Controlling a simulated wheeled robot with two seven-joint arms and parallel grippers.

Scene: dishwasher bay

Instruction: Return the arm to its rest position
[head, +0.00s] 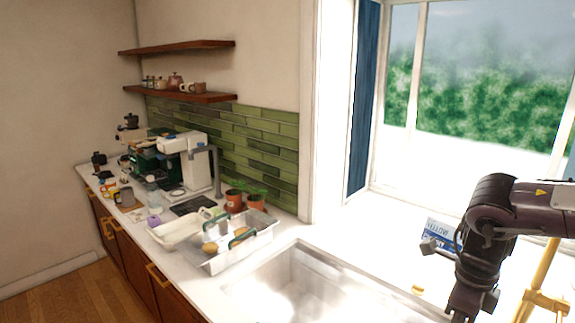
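My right arm (490,215) comes in from the right edge, dark and jointed. It bends downward over the right end of the counter, beside the sink (300,282). Its lower part runs down to the bottom edge of the picture. The fingers of my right gripper do not show, so I cannot see whether it holds anything. My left arm and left gripper are not in view.
A blue and white box (437,228) stands behind my arm. A small yellow item (417,289) lies right of the sink.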

